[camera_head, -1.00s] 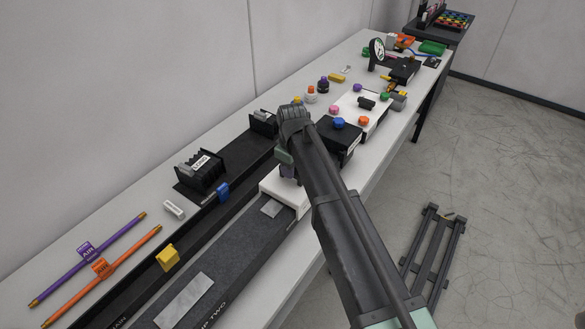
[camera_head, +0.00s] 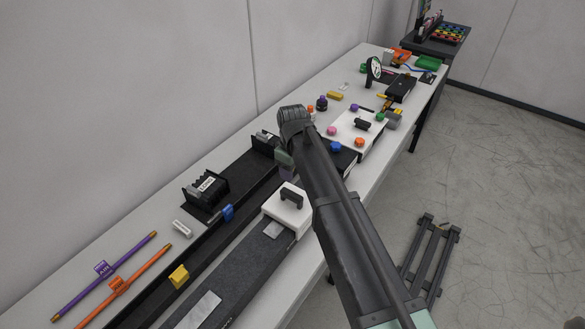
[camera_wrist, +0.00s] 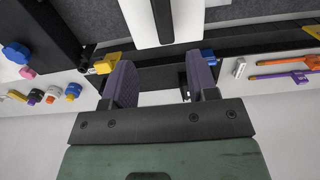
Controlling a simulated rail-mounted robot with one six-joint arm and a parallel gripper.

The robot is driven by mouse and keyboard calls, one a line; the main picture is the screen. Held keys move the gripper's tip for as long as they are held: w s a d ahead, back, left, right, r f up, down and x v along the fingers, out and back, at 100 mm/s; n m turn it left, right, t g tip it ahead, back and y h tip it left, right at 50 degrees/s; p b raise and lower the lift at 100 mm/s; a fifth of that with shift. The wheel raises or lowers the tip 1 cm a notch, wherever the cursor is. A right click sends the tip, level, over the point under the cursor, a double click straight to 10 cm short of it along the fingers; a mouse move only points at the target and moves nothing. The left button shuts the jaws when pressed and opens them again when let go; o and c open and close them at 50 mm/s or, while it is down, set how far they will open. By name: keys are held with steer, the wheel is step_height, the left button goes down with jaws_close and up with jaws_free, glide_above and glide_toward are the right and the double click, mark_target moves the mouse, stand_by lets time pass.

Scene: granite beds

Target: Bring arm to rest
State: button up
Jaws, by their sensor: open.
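My gripper (camera_wrist: 160,78) is open in the wrist view, with its two dark purple fingers apart and nothing held between them. In the head view my gripper (camera_head: 287,166) is largely hidden by my own forearm. A white block with a black handle (camera_head: 290,197) sits on the dark granite bed (camera_head: 248,262), just below and beside the gripper. The white block also shows at the top of the wrist view (camera_wrist: 188,20), apart from the fingers.
A black labelled block (camera_head: 205,188), a blue clip (camera_head: 228,212), a yellow clip (camera_head: 179,276), and purple (camera_head: 105,279) and orange (camera_head: 125,287) tubes lie left. A white board with coloured knobs (camera_head: 345,127) lies beyond my arm. Open floor (camera_head: 510,180) is right.

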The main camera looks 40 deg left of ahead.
steer(key=shift+r, duration=0.15)
stand_by(0.3)
steer(key=d+f+m+b, duration=0.2)
steer(key=d+m, duration=0.4)
steer(key=d, duration=1.4)
steer(key=d+f+m+b, duration=0.3)
steer(key=d+m, duration=0.4)
steer(key=d, duration=1.4)
steer(key=d+f+m+b, duration=0.3)
steer(key=d+m, duration=0.3)
steer(key=d, duration=1.5)
steer(key=shift+w+d+f+b, duration=0.2)
steer(key=shift+w+b, duration=0.05)
steer(key=shift+b, duration=0.15)
